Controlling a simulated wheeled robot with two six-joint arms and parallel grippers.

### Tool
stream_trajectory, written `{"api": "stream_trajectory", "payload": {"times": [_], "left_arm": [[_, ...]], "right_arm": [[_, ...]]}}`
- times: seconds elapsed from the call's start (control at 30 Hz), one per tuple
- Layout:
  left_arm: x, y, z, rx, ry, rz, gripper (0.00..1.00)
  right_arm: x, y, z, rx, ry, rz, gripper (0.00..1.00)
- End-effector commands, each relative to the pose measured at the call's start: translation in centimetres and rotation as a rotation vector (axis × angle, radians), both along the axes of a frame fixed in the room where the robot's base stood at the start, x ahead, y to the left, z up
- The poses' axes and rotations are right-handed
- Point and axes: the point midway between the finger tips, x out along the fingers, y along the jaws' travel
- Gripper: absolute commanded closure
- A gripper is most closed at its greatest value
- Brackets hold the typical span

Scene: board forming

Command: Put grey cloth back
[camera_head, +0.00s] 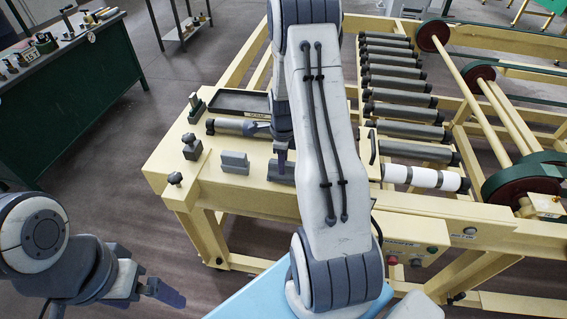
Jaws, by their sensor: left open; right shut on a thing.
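My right gripper (281,152) points down over the near part of the cream worktable (190,225). It is shut on a dark grey piece (281,173) that looks like the grey cloth, low at the table top. Whether the piece touches the table I cannot tell, and my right arm hides what lies to its right. My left gripper (150,278) is open and empty at the lower left, above the floor and apart from the table.
A black tray (240,103) and a grey roller (228,127) lie behind. A grey block (235,162) and black knobs (192,147) stand left of my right gripper. Rollers (404,112) and a white-banded roller (425,178) are at right. A dark green bench (75,90) stands far left.

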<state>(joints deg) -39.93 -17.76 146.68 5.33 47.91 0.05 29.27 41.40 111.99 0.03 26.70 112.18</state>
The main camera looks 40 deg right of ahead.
Motion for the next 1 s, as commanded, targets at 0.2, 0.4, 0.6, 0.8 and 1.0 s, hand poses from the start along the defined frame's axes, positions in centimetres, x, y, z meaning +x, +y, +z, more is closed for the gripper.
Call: {"api": "stream_trajectory", "payload": {"times": [0.2,0.4,0.6,0.8,1.0], "left_arm": [[0.0,0.0,0.6,0.0,0.0,-0.001,0.0],[0.0,0.0,0.5,0.0,0.0,-0.001,0.0],[0.0,0.0,0.4,0.0,0.0,-0.001,0.0],[0.0,0.0,0.4,0.0,0.0,-0.001,0.0],[0.0,0.0,0.3,0.0,0.0,-0.001,0.0]], "right_arm": [[0.0,-0.1,-1.3,-0.001,-0.002,0.0,1.0],[0.0,-0.1,-1.4,-0.001,-0.002,0.0,1.0],[0.0,-0.1,-1.5,-0.001,-0.002,0.0,0.38],[0.0,-0.1,-1.5,-0.001,-0.002,0.0,0.38],[0.1,-0.1,-0.9,-0.003,-0.005,0.0,0.38]]}}
